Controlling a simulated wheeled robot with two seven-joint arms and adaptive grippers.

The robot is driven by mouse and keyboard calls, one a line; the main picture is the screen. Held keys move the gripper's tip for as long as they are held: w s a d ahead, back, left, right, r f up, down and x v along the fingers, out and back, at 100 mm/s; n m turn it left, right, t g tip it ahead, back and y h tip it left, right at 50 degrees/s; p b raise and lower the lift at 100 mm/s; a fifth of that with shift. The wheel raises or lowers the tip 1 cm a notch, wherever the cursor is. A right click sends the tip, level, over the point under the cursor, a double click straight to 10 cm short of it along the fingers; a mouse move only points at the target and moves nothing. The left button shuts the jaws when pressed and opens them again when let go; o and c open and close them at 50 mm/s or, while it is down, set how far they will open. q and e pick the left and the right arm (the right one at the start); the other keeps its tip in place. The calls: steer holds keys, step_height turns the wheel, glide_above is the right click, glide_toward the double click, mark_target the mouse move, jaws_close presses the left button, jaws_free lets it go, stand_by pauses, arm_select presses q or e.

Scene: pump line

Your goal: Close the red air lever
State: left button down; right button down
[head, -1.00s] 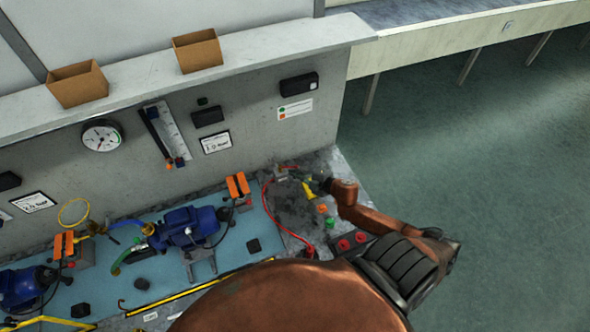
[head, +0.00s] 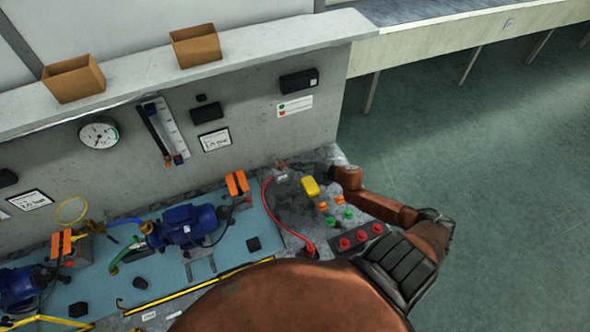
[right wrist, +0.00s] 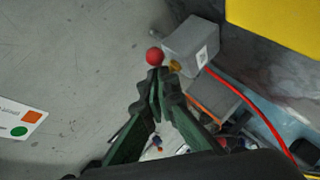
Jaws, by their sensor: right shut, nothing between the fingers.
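The red ball knob of the air lever (right wrist: 154,56) shows in the right wrist view, beside a brass fitting (right wrist: 175,66) and a grey block (right wrist: 190,45). My right gripper (right wrist: 158,75) is shut and empty, its dark green fingertips just below the knob in that view. I cannot tell whether they touch it. In the head view my right gripper (head: 327,160) is a dark shape near the wall at the bench's right end, mostly hidden by its wrist. A small reddish spot (head: 281,164) to its left may be the lever. My left gripper is not in view.
Orange and green buttons and a panel of red knobs (head: 361,236) lie near my right forearm. A blue pump (head: 187,226) stands further left. The floor at right is clear.

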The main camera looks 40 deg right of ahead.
steer(key=shift+w+d, duration=0.55)
steer(key=shift+d, duration=0.15)
steer(key=shift+a, duration=0.1)
steer(key=shift+s+a+r+p, duration=0.1)
steer(key=shift+s+a+p, duration=0.35)
steer(key=shift+a+p, duration=0.25)
